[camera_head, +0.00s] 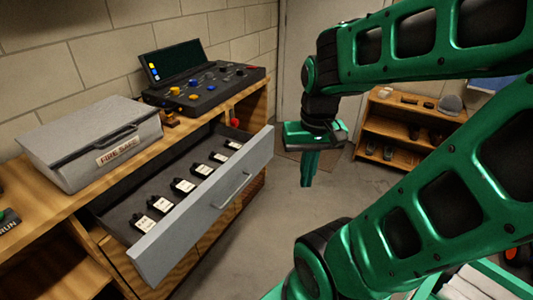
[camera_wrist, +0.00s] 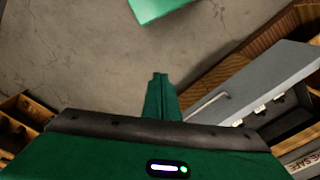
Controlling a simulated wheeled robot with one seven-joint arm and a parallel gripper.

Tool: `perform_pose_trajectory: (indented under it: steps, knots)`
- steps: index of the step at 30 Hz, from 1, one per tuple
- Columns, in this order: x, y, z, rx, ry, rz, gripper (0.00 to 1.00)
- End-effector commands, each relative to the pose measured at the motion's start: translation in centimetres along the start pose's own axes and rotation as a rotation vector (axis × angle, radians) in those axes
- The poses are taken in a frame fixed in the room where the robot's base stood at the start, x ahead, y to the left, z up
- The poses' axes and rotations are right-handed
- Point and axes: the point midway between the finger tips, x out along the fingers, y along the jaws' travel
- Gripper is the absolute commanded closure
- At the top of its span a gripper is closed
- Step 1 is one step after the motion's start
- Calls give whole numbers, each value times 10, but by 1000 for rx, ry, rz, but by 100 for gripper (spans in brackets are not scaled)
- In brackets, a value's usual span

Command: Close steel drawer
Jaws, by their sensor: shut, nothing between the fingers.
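The steel drawer (camera_head: 218,200) is pulled out of the wooden bench in the head view, with a grey front and a bar handle (camera_head: 232,191). Several small black items with white labels lie in a row inside it. My gripper (camera_head: 309,170) hangs pointing down to the right of the drawer front, apart from it, with its fingers shut and empty. In the wrist view the shut fingers (camera_wrist: 160,82) point out over the floor. The drawer front (camera_wrist: 250,85) and its handle (camera_wrist: 207,106) show to their right.
A grey fire safe box (camera_head: 92,140) and a black control console (camera_head: 205,82) stand on the wooden bench top (camera_head: 60,195). A wooden shelf (camera_head: 412,115) with shoes and a cap stands at the back right. Bare concrete floor (camera_head: 285,235) lies in front of the drawer.

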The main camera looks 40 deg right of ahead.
Motion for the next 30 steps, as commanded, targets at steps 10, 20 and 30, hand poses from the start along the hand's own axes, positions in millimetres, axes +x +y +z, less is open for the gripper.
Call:
perform_pose_trajectory:
  steps: [10, 20, 30]
  knots:
    - [60, -6, -142, 214, 259, -94, 100]
    - [105, 1, -242, 451, 475, -258, 100]
    - [119, 2, -267, 514, 528, -305, 100]
